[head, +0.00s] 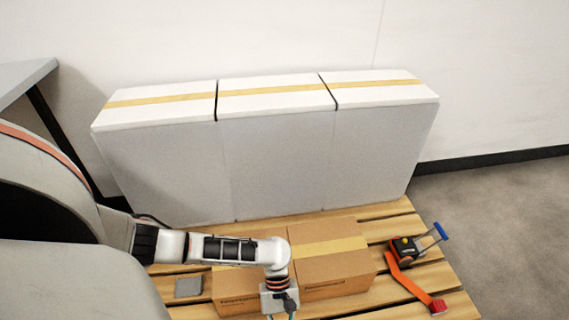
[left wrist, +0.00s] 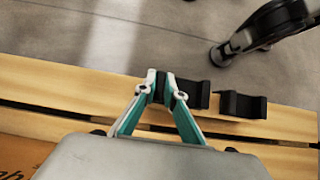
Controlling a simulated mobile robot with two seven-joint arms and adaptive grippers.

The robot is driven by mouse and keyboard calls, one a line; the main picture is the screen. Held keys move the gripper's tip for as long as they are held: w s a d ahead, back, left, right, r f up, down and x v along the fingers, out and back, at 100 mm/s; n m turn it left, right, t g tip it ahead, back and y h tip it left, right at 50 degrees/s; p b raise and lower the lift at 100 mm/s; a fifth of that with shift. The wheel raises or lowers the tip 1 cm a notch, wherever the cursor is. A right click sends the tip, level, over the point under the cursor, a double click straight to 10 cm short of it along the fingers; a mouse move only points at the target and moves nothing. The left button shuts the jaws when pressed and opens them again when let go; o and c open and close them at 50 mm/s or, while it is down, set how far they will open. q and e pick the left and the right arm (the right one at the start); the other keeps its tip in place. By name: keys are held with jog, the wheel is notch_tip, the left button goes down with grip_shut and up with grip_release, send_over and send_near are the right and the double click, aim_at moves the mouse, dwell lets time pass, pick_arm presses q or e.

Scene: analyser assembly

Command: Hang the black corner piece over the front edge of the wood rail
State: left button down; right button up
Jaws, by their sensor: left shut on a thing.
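My left gripper (left wrist: 161,88) is shut on a black corner piece (left wrist: 194,94), a bent dark part that sticks out to the right of the fingertips in the left wrist view. The held piece is at the edge of the wood rail (left wrist: 60,88); I cannot tell whether it touches the wood. A second black corner piece (left wrist: 243,106) is at the same rail edge, a little to the right and apart from the held one. In the head view my left arm reaches down over the pallet's near side, and its fingertips are cut off by the frame. My right gripper is not in view.
Cardboard boxes (head: 325,265) stand on the wooden pallet, with tall white-topped panels (head: 280,160) behind them. An orange strap with a ratchet (head: 410,283) lies at the right. A small grey plate (head: 188,287) lies at the left.

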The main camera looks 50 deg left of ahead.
pick_arm(q)
jog(key=shift+f, duration=0.75)
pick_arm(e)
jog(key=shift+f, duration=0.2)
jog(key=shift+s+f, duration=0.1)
